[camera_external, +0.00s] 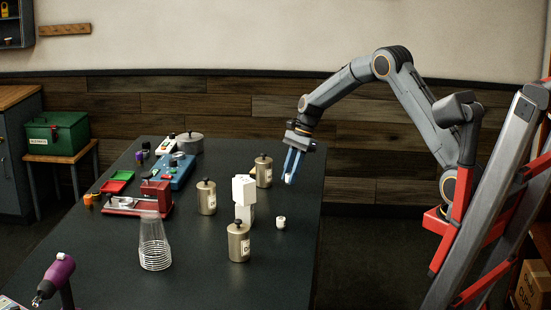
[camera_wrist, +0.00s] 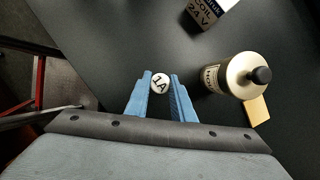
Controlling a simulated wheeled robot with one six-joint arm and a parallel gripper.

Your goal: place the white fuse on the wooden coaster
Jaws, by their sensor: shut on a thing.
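My gripper (camera_external: 291,172) is shut on the white fuse (camera_wrist: 160,82), a small round white piece whose top reads "1A". Its blue fingers (camera_wrist: 160,86) stand on either side of the fuse. In the external view the fuse (camera_external: 288,179) is a small white spot at the fingertips, which appear to be above the right part of the table. A flat tan piece, apparently the wooden coaster (camera_wrist: 257,111), lies beside a metal canister in the wrist view and is partly hidden by it. The fuse is apart from the coaster, to its left in the wrist view.
The metal canister (camera_wrist: 233,75) stands between fuse and coaster in the wrist view. A white box (camera_wrist: 209,12) reads "COIL 24 V". Canisters (camera_external: 206,197) (camera_external: 238,242), stacked white boxes (camera_external: 243,192) and a small white cylinder (camera_external: 281,222) stand on the dark table (camera_external: 200,275).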

